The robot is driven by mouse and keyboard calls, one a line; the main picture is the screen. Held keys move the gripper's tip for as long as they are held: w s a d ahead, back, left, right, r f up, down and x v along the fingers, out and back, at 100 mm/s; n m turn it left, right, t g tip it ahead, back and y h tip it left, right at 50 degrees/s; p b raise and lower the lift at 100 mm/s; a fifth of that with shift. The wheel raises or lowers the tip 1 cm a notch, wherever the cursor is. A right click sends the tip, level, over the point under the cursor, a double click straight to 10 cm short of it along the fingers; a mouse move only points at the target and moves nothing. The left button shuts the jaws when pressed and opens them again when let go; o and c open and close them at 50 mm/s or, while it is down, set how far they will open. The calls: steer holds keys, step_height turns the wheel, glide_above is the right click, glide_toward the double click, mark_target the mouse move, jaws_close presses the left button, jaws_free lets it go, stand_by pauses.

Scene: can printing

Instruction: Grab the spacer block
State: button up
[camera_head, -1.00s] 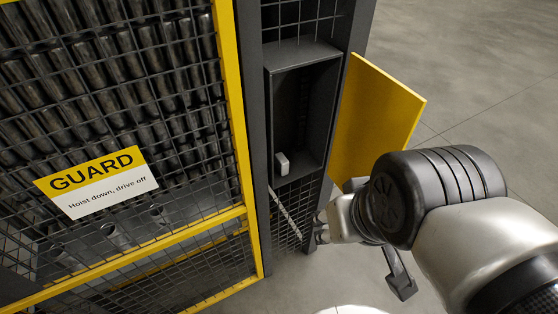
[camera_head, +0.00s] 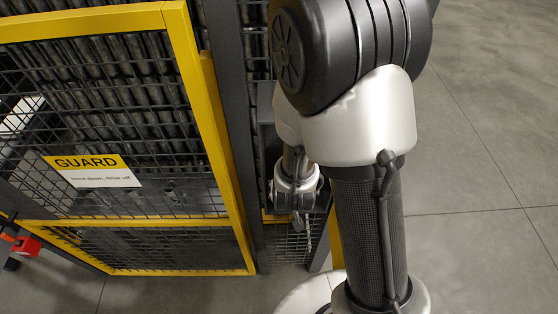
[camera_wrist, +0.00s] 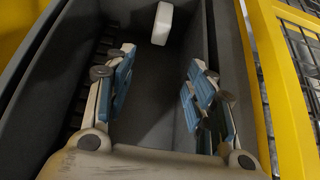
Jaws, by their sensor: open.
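The spacer block, a small white block with rounded edges (camera_wrist: 162,23), stands inside a dark grey box (camera_wrist: 150,120) in the wrist view, near the top of the picture. My gripper (camera_wrist: 160,74) is open and empty, with its blue-padded fingers inside the box. The block lies beyond the fingertips, roughly in line with the gap between them, and appears apart from both. In the head view my arm hides the block and most of the box.
A yellow-framed mesh guard (camera_head: 205,150) with a GUARD sign (camera_head: 92,171) stands left of the box. The box's dark walls are close around my fingers. A red part (camera_head: 26,246) shows at far left. Open floor (camera_head: 480,160) lies to the right.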

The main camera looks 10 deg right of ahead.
steer(key=b+x, duration=0.8)
steer(key=x, duration=0.4)
steer(key=shift+w+d+f, duration=0.15)
steer(key=shift+f, duration=0.15)
steer(key=b+x, duration=0.1)
steer(key=x, duration=0.1)
steer(key=b+x, duration=0.1)
steer(key=x, duration=0.2)
steer(key=shift+f, duration=0.25)
steer(key=shift+s, duration=0.25)
steer(key=shift+c, duration=0.6)
steer(key=c, duration=1)
steer(key=shift+r, duration=0.1)
